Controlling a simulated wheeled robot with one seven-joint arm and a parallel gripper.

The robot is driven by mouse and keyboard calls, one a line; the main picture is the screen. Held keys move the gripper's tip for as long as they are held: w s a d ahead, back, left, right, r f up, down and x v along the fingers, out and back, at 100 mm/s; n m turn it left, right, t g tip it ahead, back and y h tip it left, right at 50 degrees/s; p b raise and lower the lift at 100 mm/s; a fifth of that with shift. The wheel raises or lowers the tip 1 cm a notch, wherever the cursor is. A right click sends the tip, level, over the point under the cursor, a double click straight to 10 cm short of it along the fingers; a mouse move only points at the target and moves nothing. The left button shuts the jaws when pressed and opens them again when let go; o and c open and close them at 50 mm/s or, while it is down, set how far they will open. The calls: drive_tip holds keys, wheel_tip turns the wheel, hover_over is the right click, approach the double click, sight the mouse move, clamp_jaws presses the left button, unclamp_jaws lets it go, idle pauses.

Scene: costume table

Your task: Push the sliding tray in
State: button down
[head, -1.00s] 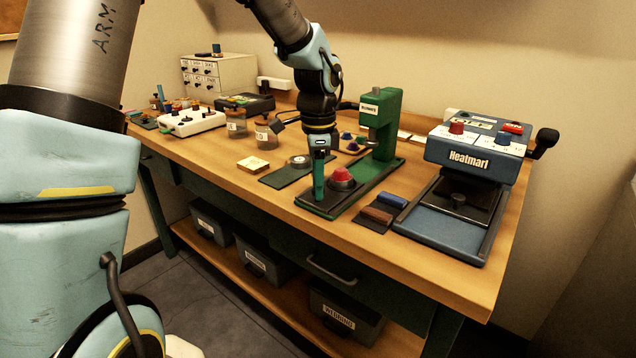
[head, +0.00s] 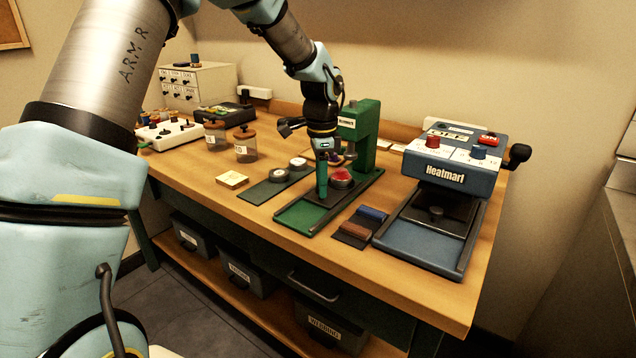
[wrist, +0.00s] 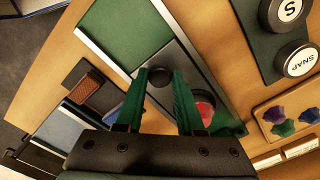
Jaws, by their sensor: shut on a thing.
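The green press (head: 364,135) stands on the table with a long green railed base (head: 298,216) in front of it. A grey sliding tray (wrist: 178,64) sits between the rails and carries a round red-topped piece (head: 341,176), partly hidden by a finger in the wrist view (wrist: 204,107). A dark round knob (wrist: 160,77) stands at the tray's front end. My gripper (head: 322,192) points down with its green fingers on either side of this knob, shut on it. The tray's inner end lies close to the press, and the base's front part is bare.
The blue Heatmart machine (head: 455,160) stands to the right, with a brown block (head: 353,231) and a blue block (head: 372,214) beside it. A dark mat (head: 262,192) with round tins lies left of the base. A yellow pad (head: 232,180) lies near the front edge.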

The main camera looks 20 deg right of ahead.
drive_tip(key=c, duration=0.5)
unclamp_jaws()
drive_tip(key=shift+r, duration=0.1)
wheel_tip(320, 180, up, 11)
drive_tip(key=shift+f+b, duration=0.15)
drive_tip(key=shift+b, duration=0.75)
drive_tip(key=shift+c, duration=0.2)
